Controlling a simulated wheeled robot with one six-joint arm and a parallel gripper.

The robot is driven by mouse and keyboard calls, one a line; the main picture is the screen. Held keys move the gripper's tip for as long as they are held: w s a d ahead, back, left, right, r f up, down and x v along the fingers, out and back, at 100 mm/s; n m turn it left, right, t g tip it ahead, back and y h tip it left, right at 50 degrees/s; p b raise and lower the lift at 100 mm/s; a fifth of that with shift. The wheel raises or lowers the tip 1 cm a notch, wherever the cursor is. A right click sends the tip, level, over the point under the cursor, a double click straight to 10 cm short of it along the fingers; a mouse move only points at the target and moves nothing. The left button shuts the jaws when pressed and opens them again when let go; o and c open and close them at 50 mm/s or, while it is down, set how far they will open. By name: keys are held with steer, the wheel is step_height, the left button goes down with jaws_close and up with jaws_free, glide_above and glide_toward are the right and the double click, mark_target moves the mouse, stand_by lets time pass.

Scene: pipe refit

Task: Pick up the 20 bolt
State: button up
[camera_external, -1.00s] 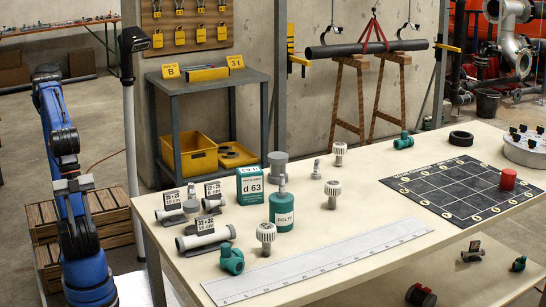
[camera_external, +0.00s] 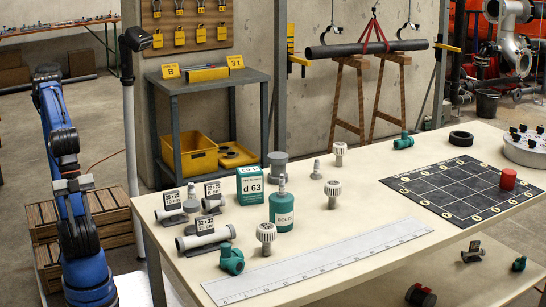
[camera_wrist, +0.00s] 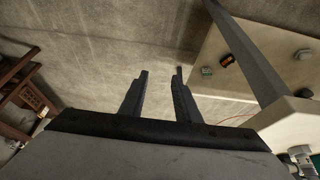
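Several grey bolt-like pieces stand on the white table. Ones with ribbed round heads are a far piece (camera_external: 340,154), a middle piece (camera_external: 333,190) and a near piece (camera_external: 266,235). A slimmer grey piece (camera_external: 316,169) stands near the middle. Another slim tip (camera_external: 282,185) shows at the top of a teal container (camera_external: 282,212) with a bolt label. I cannot tell which is the 20 bolt, as no size is readable on them. In the wrist view my gripper (camera_wrist: 161,73) is open and empty, over the floor and away from the bolts.
A lamp post (camera_external: 130,120) stands between my arm and the table.

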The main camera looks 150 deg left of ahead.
steer(key=shift+o, duration=0.8)
